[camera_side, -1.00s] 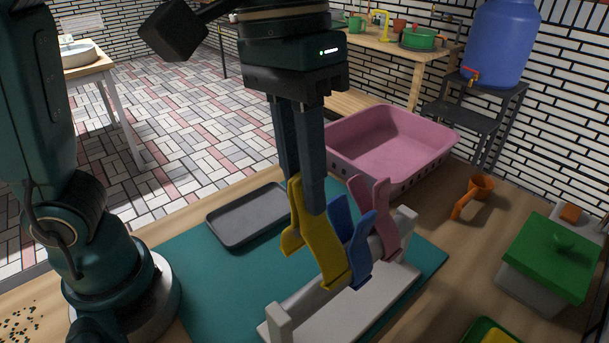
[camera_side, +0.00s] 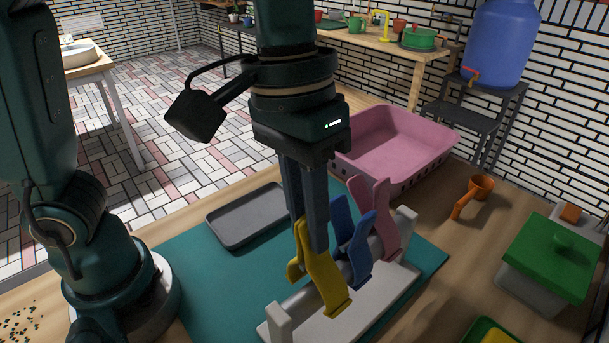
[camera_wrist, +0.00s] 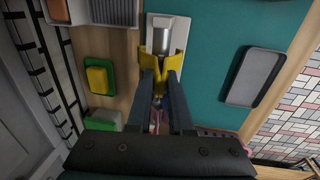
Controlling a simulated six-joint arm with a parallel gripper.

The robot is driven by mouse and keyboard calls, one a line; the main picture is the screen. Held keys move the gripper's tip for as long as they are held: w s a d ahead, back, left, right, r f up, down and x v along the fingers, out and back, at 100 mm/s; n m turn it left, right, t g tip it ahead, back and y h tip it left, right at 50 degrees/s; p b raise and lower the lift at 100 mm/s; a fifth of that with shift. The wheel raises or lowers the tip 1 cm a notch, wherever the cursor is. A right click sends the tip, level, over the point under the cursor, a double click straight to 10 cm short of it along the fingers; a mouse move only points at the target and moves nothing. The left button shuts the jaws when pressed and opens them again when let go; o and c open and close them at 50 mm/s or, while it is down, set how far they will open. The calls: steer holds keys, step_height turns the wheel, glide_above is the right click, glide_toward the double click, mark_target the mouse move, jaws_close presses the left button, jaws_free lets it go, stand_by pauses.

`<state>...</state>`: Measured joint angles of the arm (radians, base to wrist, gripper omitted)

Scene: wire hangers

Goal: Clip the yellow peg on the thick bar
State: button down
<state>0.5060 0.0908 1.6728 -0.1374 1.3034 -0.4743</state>
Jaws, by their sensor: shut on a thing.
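My gripper (camera_side: 309,245) is shut on the yellow peg (camera_side: 327,285), pinching its upper handles; the peg hangs jaws down. In the wrist view the yellow peg (camera_wrist: 149,60) has one jaw on each side of the grey thick bar (camera_wrist: 163,38). I cannot tell whether the jaws press on it. The bar belongs to a white rack (camera_side: 279,322) with an upright post at each end. A blue peg (camera_side: 358,258) and a pink peg (camera_side: 386,225) sit farther along the bar, behind the yellow one.
The rack stands on a teal mat (camera_side: 185,262) with a dark grey tray (camera_side: 245,218) at its back left. A pink basket (camera_side: 395,150) is behind. An orange scoop (camera_side: 475,190) and a green-lidded box (camera_side: 550,258) are on the right.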

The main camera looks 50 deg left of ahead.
steer(key=shift+d+f, duration=0.15)
steer(key=shift+f, duration=0.9)
jaws_free()
